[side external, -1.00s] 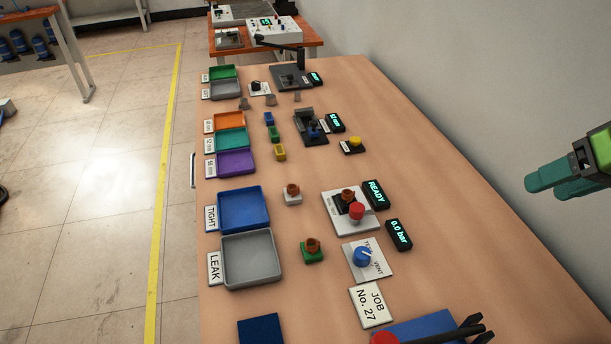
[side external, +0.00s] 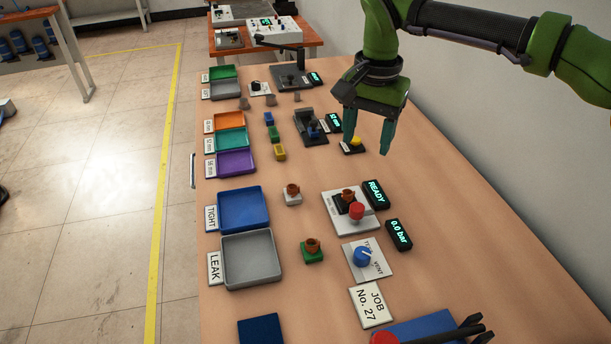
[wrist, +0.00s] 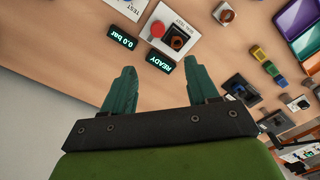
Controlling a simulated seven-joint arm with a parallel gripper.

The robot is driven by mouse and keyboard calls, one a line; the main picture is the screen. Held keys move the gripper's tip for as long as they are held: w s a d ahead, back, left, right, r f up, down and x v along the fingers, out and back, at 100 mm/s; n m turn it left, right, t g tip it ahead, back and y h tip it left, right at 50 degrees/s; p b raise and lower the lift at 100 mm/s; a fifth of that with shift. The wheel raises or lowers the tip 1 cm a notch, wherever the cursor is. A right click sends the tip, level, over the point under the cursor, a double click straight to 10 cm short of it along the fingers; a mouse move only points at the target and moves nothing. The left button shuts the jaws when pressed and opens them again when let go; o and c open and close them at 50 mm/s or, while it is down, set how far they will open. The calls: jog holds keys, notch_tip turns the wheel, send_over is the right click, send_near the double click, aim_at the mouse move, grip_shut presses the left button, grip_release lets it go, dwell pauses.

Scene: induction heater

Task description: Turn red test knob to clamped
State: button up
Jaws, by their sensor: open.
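The red test knob (side external: 356,210) sits on a pale fixture plate (side external: 337,219), just in front of a brown part (side external: 347,195) in a black holder. The knob also shows in the wrist view (wrist: 157,28), beyond my fingertips, with the plate and brown part (wrist: 178,41) beside it. My gripper (side external: 370,147) is open and empty, fingers pointing down, above the table behind the fixture and near the yellow button. In the wrist view the two teal fingers (wrist: 160,66) are spread apart. Nothing is between them.
A READY display (side external: 376,194) and a 0.0 bar display (side external: 399,234) stand right of the fixture. A blue vent knob (side external: 362,256) is nearer the front. A blue TIGHT tray (side external: 266,204) and grey LEAK tray (side external: 279,271) lie left.

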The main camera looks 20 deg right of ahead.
aim_at(357, 207)
notch_tip(357, 207, down, 17)
jog(key=shift+s+f, duration=0.1)
dwell(0.4)
jog(key=c, duration=1)
jog(key=shift+c, duration=0.2)
